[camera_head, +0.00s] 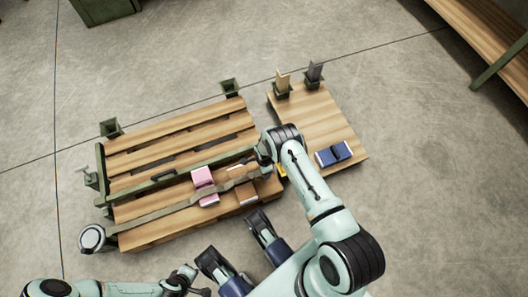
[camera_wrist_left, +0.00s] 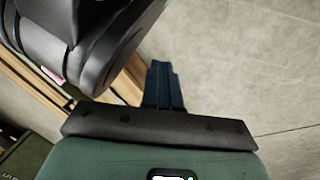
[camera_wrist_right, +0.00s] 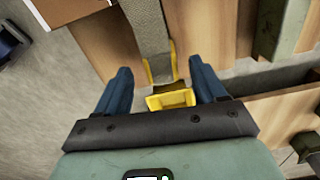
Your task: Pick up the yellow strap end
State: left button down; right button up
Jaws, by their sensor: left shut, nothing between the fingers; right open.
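The yellow strap end (camera_wrist_right: 170,102) shows in the right wrist view at the end of a grey strap (camera_wrist_right: 148,25). My right gripper (camera_wrist_right: 163,82) is open, with one blue finger on each side of the strap end; contact is not visible. In the head view a small yellow bit (camera_head: 282,171) shows beside my right wrist, which hides the right fingers. The strap (camera_head: 165,212) runs over a pink bundle (camera_head: 204,180) and a brown bundle (camera_head: 245,192). My left gripper (camera_wrist_left: 163,85) is shut and empty, away from the strap end.
The bundles lie on a slatted wooden pallet (camera_head: 180,133) with a green bar across it.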

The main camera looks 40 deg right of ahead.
notch_tip(320, 180, down, 4)
jog(key=shift+d+r+b, duration=0.1)
jog(key=shift+r+b, duration=0.1)
jog(key=shift+b, duration=0.45)
pick_arm(q)
jog(key=shift+g, duration=0.6)
jog(key=s, duration=0.1)
jog(key=s+f, duration=0.2)
jog(key=shift+s+a+f, duration=0.1)
jog(key=shift+a+f, duration=0.1)
jog(key=shift+a, duration=0.05)
pick_arm(e)
jog(key=c, duration=1.1)
jog(key=shift+r, duration=0.1)
